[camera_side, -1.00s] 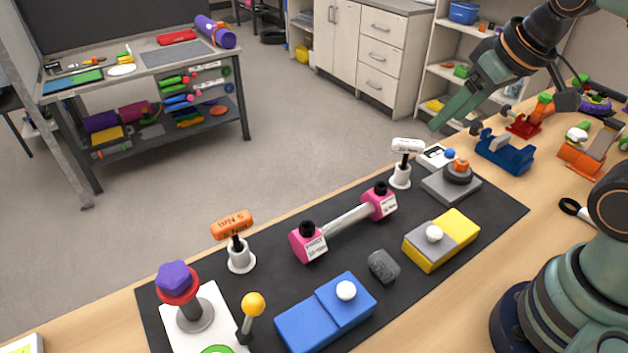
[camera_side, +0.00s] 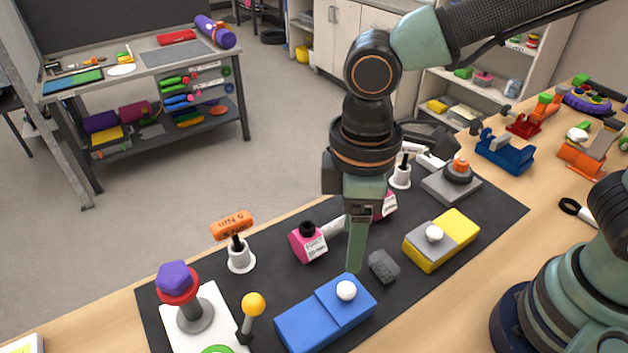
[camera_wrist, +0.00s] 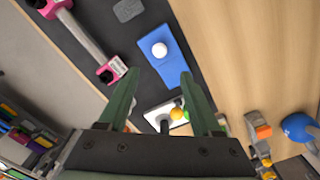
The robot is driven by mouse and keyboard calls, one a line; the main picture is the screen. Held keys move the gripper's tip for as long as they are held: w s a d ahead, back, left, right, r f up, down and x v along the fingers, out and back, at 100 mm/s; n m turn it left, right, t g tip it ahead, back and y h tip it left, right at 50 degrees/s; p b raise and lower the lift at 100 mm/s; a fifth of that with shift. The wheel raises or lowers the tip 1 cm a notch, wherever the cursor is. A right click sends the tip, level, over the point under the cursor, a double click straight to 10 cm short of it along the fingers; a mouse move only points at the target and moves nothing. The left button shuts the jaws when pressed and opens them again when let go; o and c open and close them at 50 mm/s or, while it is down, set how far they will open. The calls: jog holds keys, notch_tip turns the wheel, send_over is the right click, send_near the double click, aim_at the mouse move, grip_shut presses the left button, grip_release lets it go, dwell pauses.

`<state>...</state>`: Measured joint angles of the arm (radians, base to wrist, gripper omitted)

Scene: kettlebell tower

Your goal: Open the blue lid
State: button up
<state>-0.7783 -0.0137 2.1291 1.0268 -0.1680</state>
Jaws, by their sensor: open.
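A blue box (camera_side: 298,329) lies on the black mat at the front. A blue lid (camera_side: 358,304) with a white round knob (camera_side: 346,290) covers its right part. My gripper (camera_side: 355,262) points down just above and behind the lid, apart from it. In the wrist view the blue lid (camera_wrist: 153,35) with its white knob (camera_wrist: 159,49) shows beyond the fingertips. There my gripper (camera_wrist: 160,76) is open, with nothing between its two fingers.
A grey block (camera_side: 384,267) lies right of the lid. A pink dumbbell (camera_side: 309,242) lies behind, partly hidden by my gripper. A yellow box (camera_side: 459,227) with a grey lid stands at right.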

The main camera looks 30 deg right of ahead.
aim_at(346, 289)
notch_tip(346, 289, down, 11)
jog(key=shift+d+f, duration=0.1)
jog(key=shift+f, duration=0.05)
dwell(0.4)
grip_shut()
dwell(1.3)
